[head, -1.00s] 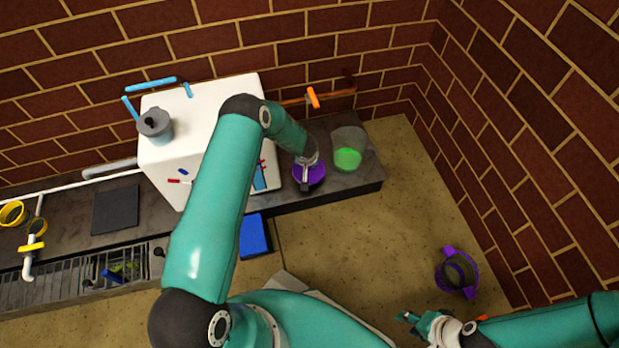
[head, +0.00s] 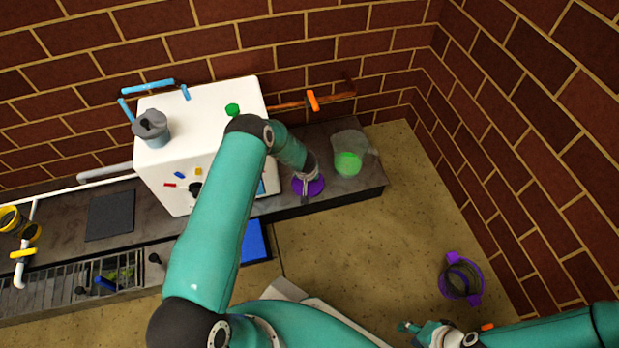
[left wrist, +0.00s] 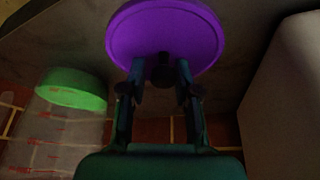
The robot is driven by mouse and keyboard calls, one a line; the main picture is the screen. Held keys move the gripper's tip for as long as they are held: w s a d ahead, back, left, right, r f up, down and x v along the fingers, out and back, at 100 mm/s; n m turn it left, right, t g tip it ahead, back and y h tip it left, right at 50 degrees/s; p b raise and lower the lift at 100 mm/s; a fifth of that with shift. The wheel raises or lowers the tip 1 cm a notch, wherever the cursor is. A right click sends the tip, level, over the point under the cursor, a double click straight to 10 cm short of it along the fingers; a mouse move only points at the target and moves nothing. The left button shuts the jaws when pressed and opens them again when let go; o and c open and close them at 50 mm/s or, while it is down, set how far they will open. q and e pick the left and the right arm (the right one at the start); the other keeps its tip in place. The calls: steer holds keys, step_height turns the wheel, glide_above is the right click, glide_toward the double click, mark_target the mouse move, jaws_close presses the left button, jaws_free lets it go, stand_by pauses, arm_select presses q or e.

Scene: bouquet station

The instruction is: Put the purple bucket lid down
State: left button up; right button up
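The purple bucket lid (head: 317,187) lies flat on the dark counter, in front of the clear container. In the left wrist view the lid (left wrist: 190,35) is a purple disc with a small dark knob (left wrist: 163,72). My left gripper (left wrist: 161,75) is over the lid, with its two fingers on either side of the knob. Small gaps show between the fingers and the knob, so it looks open. In the head view my left gripper (head: 306,181) partly covers the lid. My right gripper (head: 418,328) is low at the right over the floor; its finger opening is unclear.
A clear container with a green part (head: 348,164) stands right of the lid; the green part (left wrist: 72,88) also shows in the wrist view. A white box (head: 215,150) stands on the left. A round purple-handled object (head: 474,298) is on the floor. Brick walls close the back and right.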

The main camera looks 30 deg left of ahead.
arm_select(q)
steer(key=shift+o, duration=0.6)
steer(key=shift+r, duration=0.2)
steer(key=p+v, duration=0.5)
steer(key=v, duration=0.6)
steer(key=s+d+r+m+g+h, duration=0.1)
steer(key=s+d+r+h, duration=0.1)
steer(key=s+d, duration=0.9)
steer(key=s+d+r+m+g+h, duration=0.2)
steer(key=s+d+r+h, duration=0.1)
steer(key=s+d, duration=0.8)
steer(key=s+h, duration=0.1)
steer(key=s, duration=0.1)
steer(key=shift+s+d+g, duration=0.3)
steer(key=shift+s, duration=0.1)
steer(key=shift+r, duration=0.15)
